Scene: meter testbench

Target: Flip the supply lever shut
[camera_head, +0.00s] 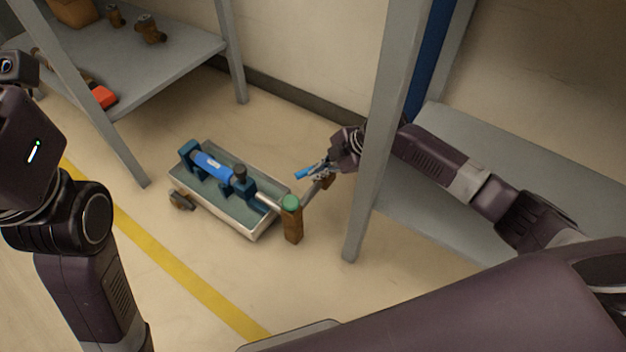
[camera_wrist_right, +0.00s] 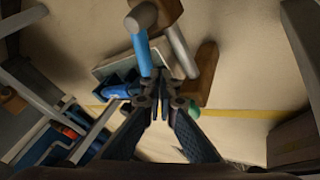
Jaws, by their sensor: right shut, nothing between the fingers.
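In the right wrist view the blue lever (camera_wrist_right: 141,50) runs down from a brown valve body (camera_wrist_right: 146,14) towards my fingertips. My right gripper (camera_head: 329,168) is shut and empty, right beside the lever. In the right wrist view its fingertips (camera_wrist_right: 163,98) are close together near the lever's lower end; I cannot tell whether they touch it. My left arm is at the left edge, but its gripper fingers do not show.
A metal tray (camera_head: 257,234) on the floor holds a blue meter (camera_head: 213,164) between clamps. A brown post with a green cap (camera_head: 291,203) stands at its right end. A grey shelf post (camera_head: 378,150) stands beside my right arm. Another shelf (camera_head: 165,72) is upper left.

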